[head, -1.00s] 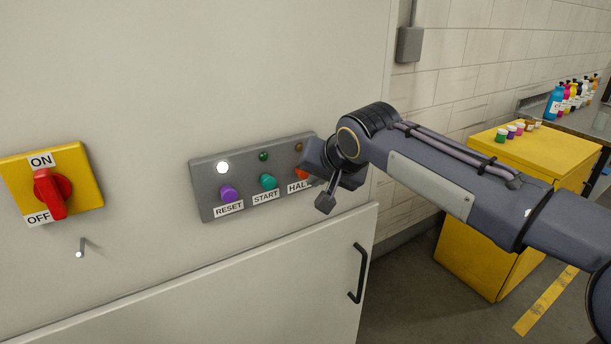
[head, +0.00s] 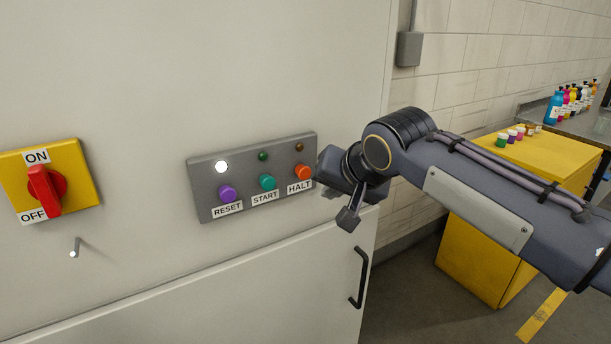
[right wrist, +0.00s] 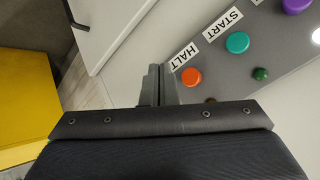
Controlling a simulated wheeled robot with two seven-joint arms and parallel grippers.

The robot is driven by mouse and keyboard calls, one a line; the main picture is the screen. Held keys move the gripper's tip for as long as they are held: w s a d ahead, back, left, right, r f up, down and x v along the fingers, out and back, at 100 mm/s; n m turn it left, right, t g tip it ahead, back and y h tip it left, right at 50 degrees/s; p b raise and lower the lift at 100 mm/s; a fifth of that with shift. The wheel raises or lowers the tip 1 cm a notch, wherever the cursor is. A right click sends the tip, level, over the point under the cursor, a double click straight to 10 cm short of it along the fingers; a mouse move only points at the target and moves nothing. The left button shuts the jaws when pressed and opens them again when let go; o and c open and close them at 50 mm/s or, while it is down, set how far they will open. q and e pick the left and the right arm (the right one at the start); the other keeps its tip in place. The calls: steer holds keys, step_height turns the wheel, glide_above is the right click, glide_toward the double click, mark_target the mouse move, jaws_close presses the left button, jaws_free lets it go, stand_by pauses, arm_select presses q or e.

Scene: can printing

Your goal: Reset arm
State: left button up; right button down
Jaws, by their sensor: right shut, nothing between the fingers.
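My right gripper (head: 334,192) is shut and empty, just right of the grey control panel (head: 209,172) in the head view. In the right wrist view its closed fingers (right wrist: 157,85) point past the orange HALT button (right wrist: 191,77), apart from it. The panel carries a purple RESET button (head: 227,194), a teal START button (head: 267,182) and the orange HALT button (head: 304,172). A white lamp (head: 221,167) above RESET is lit. The green and amber lamps look dark. My left gripper is not in view.
A yellow switch plate (head: 83,180) with a red knob (head: 45,190) turned upright is at left. A small peg (head: 74,252) and a black door handle (head: 359,277) stick out of the machine. A yellow cabinet (head: 470,255) with small jars stands at right behind my arm.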

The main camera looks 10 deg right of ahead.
stand_by(0.4)
steer(key=s+d+f+n+g, duration=0.1)
steer(key=s+d+f, duration=0.25)
steer(key=s, duration=0.25)
steer(key=s+d+f+g, duration=0.1)
steer(key=s+d+f, duration=0.2)
steer(key=s+f, duration=0.15)
steer(key=s+a+f+n+g+y, duration=0.1)
steer(key=s+f+n, duration=0.1)
steer(key=s+f, duration=1)
steer(key=s, duration=0.3)
steer(key=shift+s+a+y, duration=0.15)
steer(key=shift+s+y, duration=0.1)
steer(key=shift+y, duration=0.05)
